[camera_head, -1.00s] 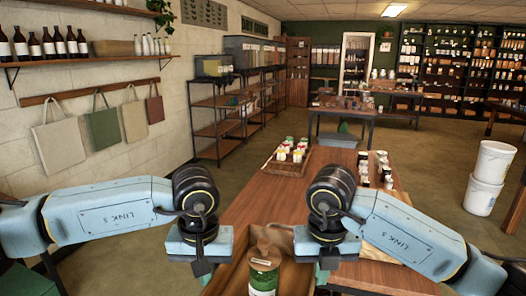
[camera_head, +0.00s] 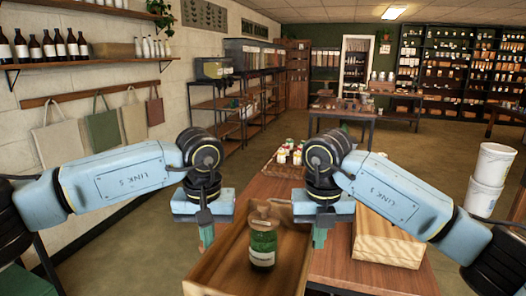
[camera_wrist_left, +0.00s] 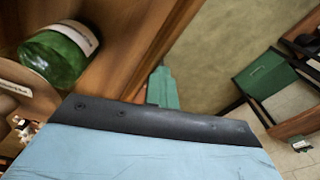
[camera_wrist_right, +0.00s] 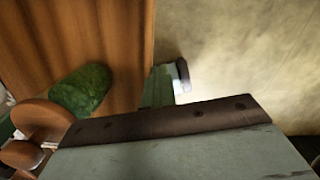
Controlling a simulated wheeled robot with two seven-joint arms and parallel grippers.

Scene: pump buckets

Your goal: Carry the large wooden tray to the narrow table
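In the left wrist view one green finger (camera_wrist_left: 162,88) lies against the tray's wall (camera_wrist_left: 165,40). The right wrist view shows a green finger (camera_wrist_right: 160,85) at the tray's edge (camera_wrist_right: 145,40). Both grippers appear shut on the tray; their inner fingers are hidden. I cannot tell which table is the narrow one.
A long brown table (camera_head: 265,186) extends ahead, holding a crate of small bottles (camera_head: 284,165) and a pale wooden box (camera_head: 385,240). Another table (camera_head: 345,114) stands farther back. White buckets (camera_head: 488,178) are stacked at the right. Shelving (camera_head: 222,105) lines the left wall; floor shows between.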

